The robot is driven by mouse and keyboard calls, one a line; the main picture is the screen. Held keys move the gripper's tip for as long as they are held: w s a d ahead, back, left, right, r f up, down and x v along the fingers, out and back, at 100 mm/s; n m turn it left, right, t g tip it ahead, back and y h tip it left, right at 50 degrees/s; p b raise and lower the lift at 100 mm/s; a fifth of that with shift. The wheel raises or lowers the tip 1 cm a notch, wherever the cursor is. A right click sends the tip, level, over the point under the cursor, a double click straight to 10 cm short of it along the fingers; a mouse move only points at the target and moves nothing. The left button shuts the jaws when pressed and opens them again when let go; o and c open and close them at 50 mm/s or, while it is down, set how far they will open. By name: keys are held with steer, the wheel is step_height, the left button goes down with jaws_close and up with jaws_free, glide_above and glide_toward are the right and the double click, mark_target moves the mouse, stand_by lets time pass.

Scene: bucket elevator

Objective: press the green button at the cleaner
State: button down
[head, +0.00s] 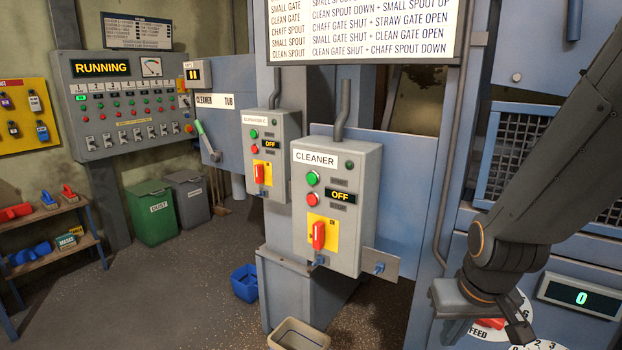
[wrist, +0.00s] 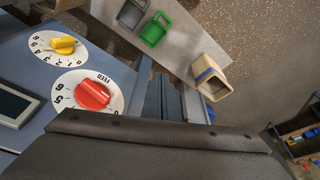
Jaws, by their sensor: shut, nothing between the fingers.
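The grey cleaner box (head: 370,215), labelled CLEANER, stands upright at the middle of the head view. Its green button (head: 312,178) is at the upper left of its face, above a red button (head: 312,199). Its display (head: 340,196) reads OFF. A red rotary switch (head: 318,236) sits on a yellow plate below. My gripper (head: 518,332) is at the lower right, in front of the feed dial, well right of and below the green button and apart from the box. It is shut and empty. In the wrist view neither the box nor its green button shows.
A similar elevator box (head: 284,165) with its own green and red buttons stands just left. The red feed knob (wrist: 92,95) is close in the wrist view. Open floor (head: 180,290) lies left.

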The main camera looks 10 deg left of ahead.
mark_target(312, 179)
steer(key=w+a+r+n+t+y+p, duration=0.1)
steer(key=w+a+r+n+t, duration=0.2)
steer(key=w+a, duration=0.4)
steer(key=w+a+r+n+t+y+p, duration=0.1)
steer(key=w+a+r+n+t, duration=0.2)
steer(key=w+a, duration=0.5)
steer(key=a+r+n+t+y+p, duration=0.1)
steer(key=a+r+n+t+y, duration=0.1)
steer(key=a+r, duration=0.4)
steer(key=a+r+n+t+y+p, duration=0.1)
steer(key=a+r+n+t, duration=0.3)
steer(key=a, duration=1)
step_height(312, 179, up, 2)
steer(key=shift+s+a+r+n+t+y, duration=0.1)
steer(key=shift+s+a+n+t+y, duration=0.25)
steer(key=shift+y, duration=0.35)
steer(key=shift+d, duration=0.1)
steer(key=shift+w+d+b, duration=0.35)
steer(key=shift+w+d, duration=0.2)
steer(key=shift+w, duration=0.8)
steer(key=shift+w+d+b, duration=0.4)
steer(key=shift+w+d, duration=0.15)
steer(key=shift+w, duration=0.8)
steer(key=shift+w+d+b, duration=0.35)
steer(key=shift+w+d, duration=0.2)
steer(key=shift+w, duration=0.8)
steer(key=shift+w+d, duration=0.2)
steer(key=shift+w, duration=0.15)
